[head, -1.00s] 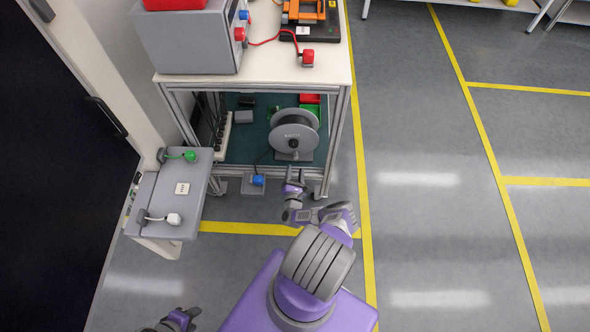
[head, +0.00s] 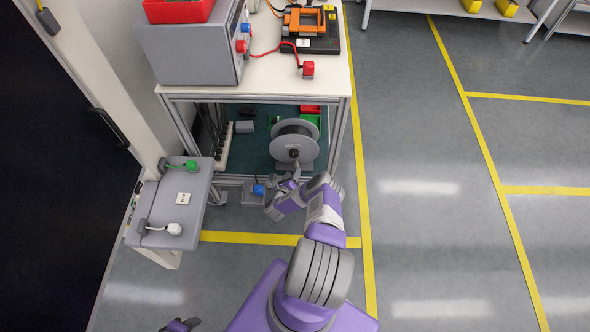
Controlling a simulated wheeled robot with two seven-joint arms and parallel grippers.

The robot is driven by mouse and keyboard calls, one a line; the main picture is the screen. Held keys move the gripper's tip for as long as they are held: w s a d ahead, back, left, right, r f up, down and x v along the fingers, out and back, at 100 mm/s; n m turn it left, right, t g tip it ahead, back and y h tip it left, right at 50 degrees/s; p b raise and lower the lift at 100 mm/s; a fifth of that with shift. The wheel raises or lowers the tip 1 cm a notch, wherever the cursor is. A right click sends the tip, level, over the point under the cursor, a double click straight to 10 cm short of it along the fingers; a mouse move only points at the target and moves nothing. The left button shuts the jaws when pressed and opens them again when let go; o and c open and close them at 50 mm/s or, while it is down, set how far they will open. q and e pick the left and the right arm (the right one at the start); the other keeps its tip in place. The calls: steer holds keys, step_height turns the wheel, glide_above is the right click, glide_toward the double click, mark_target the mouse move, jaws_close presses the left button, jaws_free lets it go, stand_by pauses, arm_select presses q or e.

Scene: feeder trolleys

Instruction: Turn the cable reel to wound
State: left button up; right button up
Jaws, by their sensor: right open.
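The cable reel (head: 309,149) is a grey disc-sided spool with a dark middle. It stands on the lower shelf of the trolley, under the white top. My right gripper (head: 290,174) is open just in front of the lower part of the reel. It overlaps the reel's lower edge in the picture, and I cannot tell whether it touches. The reel's base is mostly hidden behind the gripper. Part of my left arm's end (head: 180,325) shows at the bottom edge, too little to tell its jaws.
A blue plug (head: 258,190) is left of my right gripper. A power strip (head: 224,147) and red and green bins (head: 312,121) share the shelf. A grey side table (head: 168,206) holds green and white plugs. The trolley's white top (head: 270,86) overhangs the reel.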

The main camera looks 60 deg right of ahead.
steer(key=b+x, duration=0.1)
steer(key=x, duration=0.3)
steer(key=shift+f+b, duration=0.15)
steer(key=shift+b, duration=0.15)
steer(key=shift+w+d, duration=0.1)
steer(key=shift+d, duration=0.25)
steer(key=shift+c, duration=0.4)
jaws_close()
